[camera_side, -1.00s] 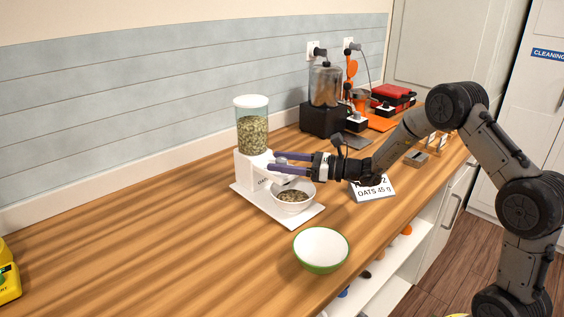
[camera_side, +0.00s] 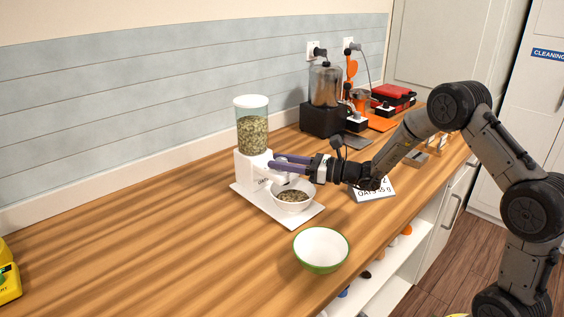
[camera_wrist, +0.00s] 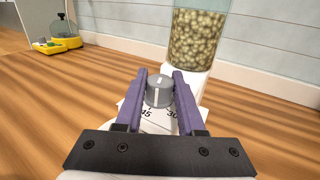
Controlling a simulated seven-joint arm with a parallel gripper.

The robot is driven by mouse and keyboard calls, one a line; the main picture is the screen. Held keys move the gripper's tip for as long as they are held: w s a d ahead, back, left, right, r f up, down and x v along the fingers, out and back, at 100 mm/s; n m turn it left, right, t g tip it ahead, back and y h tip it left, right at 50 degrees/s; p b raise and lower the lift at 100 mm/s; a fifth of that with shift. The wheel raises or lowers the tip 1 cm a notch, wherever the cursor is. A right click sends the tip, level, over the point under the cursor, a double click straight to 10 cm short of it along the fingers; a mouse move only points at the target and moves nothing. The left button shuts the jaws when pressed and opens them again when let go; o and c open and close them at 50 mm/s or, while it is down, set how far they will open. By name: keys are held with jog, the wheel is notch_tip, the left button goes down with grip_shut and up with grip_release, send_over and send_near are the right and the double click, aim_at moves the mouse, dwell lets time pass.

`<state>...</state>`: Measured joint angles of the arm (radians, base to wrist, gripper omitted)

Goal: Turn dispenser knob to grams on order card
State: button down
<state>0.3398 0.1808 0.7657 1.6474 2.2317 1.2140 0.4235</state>
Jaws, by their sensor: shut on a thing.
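The dispenser (camera_side: 252,131) stands on a white tray (camera_side: 262,209), its clear hopper partly filled with oats. In the wrist view its grey knob (camera_wrist: 159,91) has a white pointer line, with "45" at lower left and "30" at lower right on the dial; other marks are hidden. My gripper (camera_wrist: 159,88) is shut on the knob, one purple finger on each side; it also shows in the side view (camera_side: 272,163). A white bowl (camera_side: 292,204) holding oats sits under the spout. The order card (camera_side: 372,194) reads oats in grams, its number partly hidden by my arm.
An empty green-rimmed bowl (camera_side: 321,250) stands in front of the tray. A black blender (camera_side: 323,118) and red and orange items stand behind at right. A yellow device (camera_side: 8,279) is at the far left. The counter left of the dispenser is clear.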

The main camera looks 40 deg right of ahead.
jog(key=shift+a+r+m+t+h, duration=0.1)
jog(key=shift+m+t+h, duration=0.35)
jog(key=shift+m+h, duration=0.6)
jog(key=shift+m+t+h, duration=0.45)
jog(key=shift+m+h, duration=0.2)
jog(key=shift+h, duration=0.8)
jog(key=c, duration=0.5)
grip_release()
jog(key=s+d, duration=0.1)
jog(key=s, duration=0.8)
jog(key=s+d, duration=0.1)
jog(key=s, duration=0.3)
jog(key=shift+s+d, duration=0.3)
jog(key=shift+s, duration=0.05)
